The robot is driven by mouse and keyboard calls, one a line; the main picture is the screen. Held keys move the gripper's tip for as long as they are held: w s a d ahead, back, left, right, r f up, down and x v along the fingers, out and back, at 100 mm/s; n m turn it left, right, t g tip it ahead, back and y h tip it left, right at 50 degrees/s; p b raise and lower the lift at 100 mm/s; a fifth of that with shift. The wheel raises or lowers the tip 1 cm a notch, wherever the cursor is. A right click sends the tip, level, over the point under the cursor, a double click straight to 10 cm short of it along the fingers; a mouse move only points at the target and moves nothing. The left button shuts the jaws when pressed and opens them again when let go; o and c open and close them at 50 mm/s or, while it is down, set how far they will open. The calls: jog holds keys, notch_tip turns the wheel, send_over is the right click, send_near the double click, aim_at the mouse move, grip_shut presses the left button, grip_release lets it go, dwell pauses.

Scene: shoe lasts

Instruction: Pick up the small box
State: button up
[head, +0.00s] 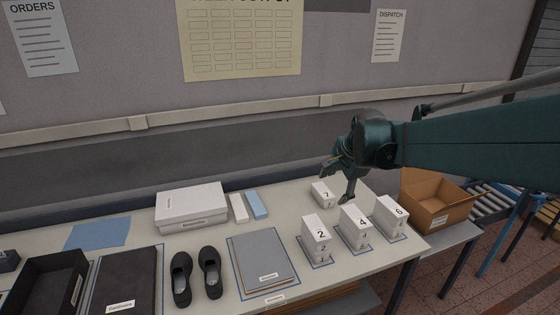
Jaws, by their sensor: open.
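A small white box (322,196) with a dark digit, seemingly 7, stands alone on the table (215,237) toward the back right. Other small white boxes stand stacked in front and to its right: one stack has box 2 (315,230) on top, another box 4 (355,221), and box 6 (391,209) stands at the right. My gripper (337,184) is open, fingers pointing down, above and around the upper right of box 7 in the picture. I cannot tell its exact height or whether it touches the box.
A large white shoebox (191,207), a slim white block (238,208) and a blue block (257,205) lie left of box 7. Black shoes (210,272), a grey folder (264,263) and a dark tray (45,283) lie in front. An open cardboard box (434,205) stands at right.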

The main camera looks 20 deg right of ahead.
jog(key=w+d+f+m, duration=0.3)
jog(key=w+d+m, duration=0.15)
jog(key=d, duration=0.45)
jog(key=m+b, duration=0.1)
jog(key=m, duration=1.3)
send_over(393, 206)
jog(key=s, duration=0.3)
jog(key=shift+g+y, duration=0.3)
jog(key=shift+g, duration=0.1)
notch_tip(393, 206, down, 20)
jog(key=shift+w+d, duration=0.1)
jog(key=shift+d, duration=0.05)
jog(key=shift+f, duration=0.15)
jog(key=shift+x, duration=1.15)
jog(key=shift+w, duration=0.1)
jog(key=shift+a+x, duration=0.2)
jog(key=shift+x, duration=2.45)
jog(key=c, duration=1)
